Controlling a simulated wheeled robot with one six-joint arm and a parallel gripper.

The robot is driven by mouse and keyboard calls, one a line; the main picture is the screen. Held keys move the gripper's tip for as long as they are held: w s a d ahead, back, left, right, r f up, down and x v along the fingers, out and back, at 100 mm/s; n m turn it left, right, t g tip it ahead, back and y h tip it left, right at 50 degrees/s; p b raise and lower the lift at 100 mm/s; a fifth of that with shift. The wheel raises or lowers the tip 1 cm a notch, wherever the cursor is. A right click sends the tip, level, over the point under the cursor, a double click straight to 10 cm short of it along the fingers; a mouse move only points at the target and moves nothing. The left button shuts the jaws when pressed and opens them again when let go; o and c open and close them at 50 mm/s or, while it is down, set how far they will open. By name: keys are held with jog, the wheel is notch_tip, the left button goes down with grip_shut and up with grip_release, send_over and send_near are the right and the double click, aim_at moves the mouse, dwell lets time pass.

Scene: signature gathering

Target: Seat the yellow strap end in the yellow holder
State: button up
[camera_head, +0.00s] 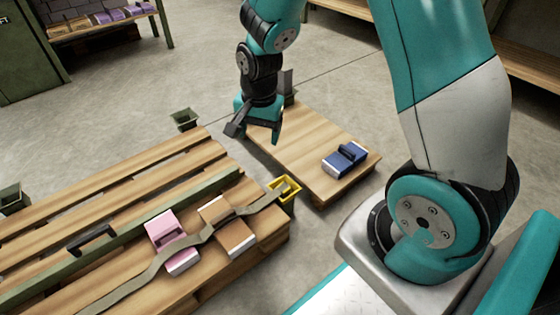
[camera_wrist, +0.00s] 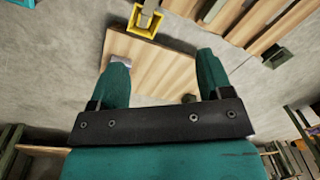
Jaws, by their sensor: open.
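The yellow holder (camera_head: 291,198) is at the right corner of the slatted pallet. An olive strap (camera_head: 145,277) runs across the pallet to it, and its end (camera_head: 283,186) lies at the holder's opening. In the wrist view the yellow holder (camera_wrist: 133,22) is at the top, with the strap end (camera_wrist: 148,14) over or inside its frame; I cannot tell how deep it sits. My gripper (camera_head: 257,135) is open and empty, apart from the strap, behind the holder in the head view. Its spread fingers also show in the wrist view (camera_wrist: 163,57).
The strap crosses a pink package (camera_head: 160,226) and a brown package (camera_head: 238,238) on the pallet (camera_head: 170,180). A blue package (camera_head: 338,164) lies on a low wooden platform (camera_head: 305,150) below my gripper. Dark green holders (camera_head: 186,119) stand along the pallet's edge.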

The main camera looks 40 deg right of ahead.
aim_at(283, 187)
jog(key=w+d+f+m+h+b, duration=0.1)
jog(key=d+f+m, duration=0.4)
jog(key=f, duration=0.6)
jog(key=shift+w+d+h+b, duration=0.3)
jog(key=shift+d+h+b, duration=0.1)
jog(key=shift+d, duration=0.6)
jog(key=f+b, duration=0.3)
jog(key=f, duration=0.2)
jog(key=d+f+b, duration=0.1)
jog(key=f+b, duration=0.3)
jog(key=f, duration=0.2)
jog(key=d+f+b, duration=0.1)
jog(key=f+b, duration=0.2)
jog(key=f, duration=0.3)
jog(key=shift+w+f, duration=0.2)
jog(key=shift+w, duration=0.05)
jog(key=c, duration=1.1)
jog(key=o, duration=1.1)
jog(key=shift+c, duration=0.2)
jog(key=shift+r, duration=0.1)
